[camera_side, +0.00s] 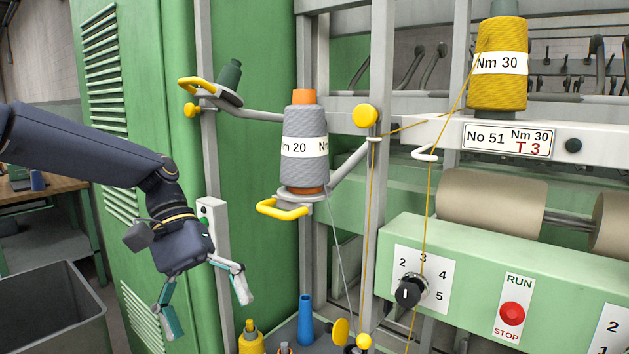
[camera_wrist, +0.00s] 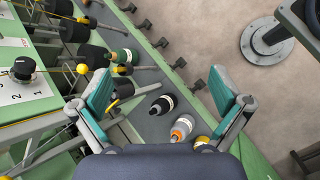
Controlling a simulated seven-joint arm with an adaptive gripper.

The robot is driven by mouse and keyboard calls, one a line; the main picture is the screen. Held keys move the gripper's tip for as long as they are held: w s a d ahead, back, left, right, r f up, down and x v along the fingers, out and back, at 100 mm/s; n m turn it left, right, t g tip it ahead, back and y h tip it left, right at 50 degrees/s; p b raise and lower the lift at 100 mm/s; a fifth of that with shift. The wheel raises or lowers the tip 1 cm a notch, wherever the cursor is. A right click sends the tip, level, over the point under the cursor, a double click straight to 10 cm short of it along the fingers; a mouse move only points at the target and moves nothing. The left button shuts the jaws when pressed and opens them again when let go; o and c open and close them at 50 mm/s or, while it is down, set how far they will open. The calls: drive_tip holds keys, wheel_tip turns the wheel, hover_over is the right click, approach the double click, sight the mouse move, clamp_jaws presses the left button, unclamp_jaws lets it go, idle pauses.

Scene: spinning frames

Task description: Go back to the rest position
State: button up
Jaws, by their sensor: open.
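My gripper (camera_side: 206,308) hangs at the left of the side view, in front of the green cabinet (camera_side: 160,150). Its two fingers are spread wide with nothing between them. In the wrist view my gripper (camera_wrist: 162,100) also shows open, with teal pads on both sides. Below it in that view, a dark cone with a white label (camera_wrist: 161,105) and a grey cone with an orange tip (camera_wrist: 182,127) lie or stand on a grey tray. The gripper appears apart from both.
A grey yarn cone (camera_side: 305,170) labelled Nm 20 sits on a holder right of my gripper. A yellow cone (camera_side: 497,90) stands at upper right, its thread running down. A grey bin (camera_side: 60,310) is at lower left. A control panel (camera_side: 480,285) with a knob is at right.

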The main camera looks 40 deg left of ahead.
drive_tip(key=w+a+f+n+t+h, duration=0.2)
drive_tip(key=w+a+f+n+h, duration=0.4)
drive_tip(key=w+a+n+h, duration=0.45)
drive_tip(key=w+a+f+n+t+y, duration=0.1)
drive_tip(key=w+a+f+n+t, duration=0.15)
drive_tip(key=a+f+t, duration=0.4)
drive_tip(key=w+d+f+g, duration=0.1)
drive_tip(key=w+d, duration=0.1)
drive_tip(key=d, duration=0.7)
drive_tip(key=shift+w+f+n, duration=0.15)
drive_tip(key=shift+f+n, duration=0.1)
drive_tip(key=shift+n, duration=0.15)
drive_tip(key=shift+a, duration=0.1)
